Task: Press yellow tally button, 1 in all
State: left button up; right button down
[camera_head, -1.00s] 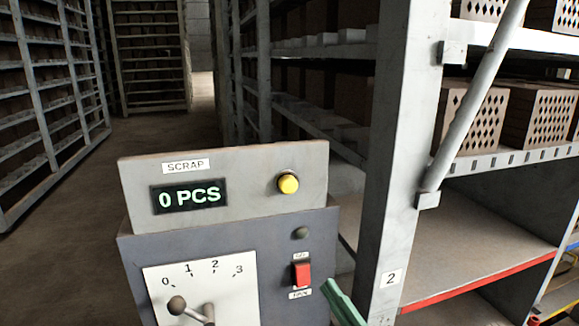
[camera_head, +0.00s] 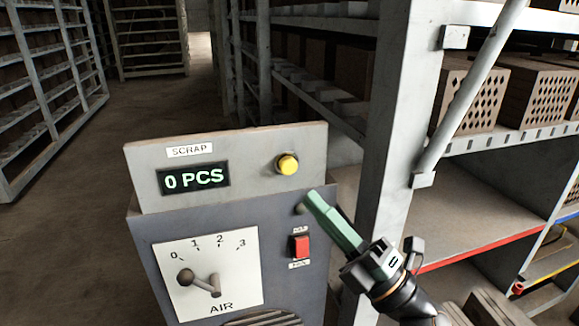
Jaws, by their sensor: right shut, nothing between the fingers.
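The yellow tally button (camera_head: 288,164) sits at the right of the grey scrap box (camera_head: 232,199). The display (camera_head: 194,179) on that box reads 0 PCS under a SCRAP label. My right gripper (camera_head: 312,199) comes in from the lower right with its green fingers shut and empty. Its tips are just below and right of the yellow button, apart from it in the picture. The tips partly cover a small dark round part on the panel below. My left gripper is out of view.
Below the scrap box, a blue-grey cabinet carries a red switch (camera_head: 300,247) and an AIR dial plate (camera_head: 207,270) with a lever. A metal rack post (camera_head: 392,130) stands close on the right, with hollow bricks (camera_head: 538,97) on its shelf. An open aisle lies at left.

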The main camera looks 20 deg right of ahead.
aim_at(288, 166)
jog(key=w, duration=0.7)
jog(key=shift+w+a+b, duration=0.15)
jog(key=shift+w+b, duration=0.15)
jog(key=shift+b, duration=0.05)
dwell(1.7)
jog(key=shift+w, duration=0.4)
jog(key=shift+w, duration=0.5)
dwell(0.6)
jog(key=shift+s, duration=0.9)
jog(key=shift+s, duration=0.1)
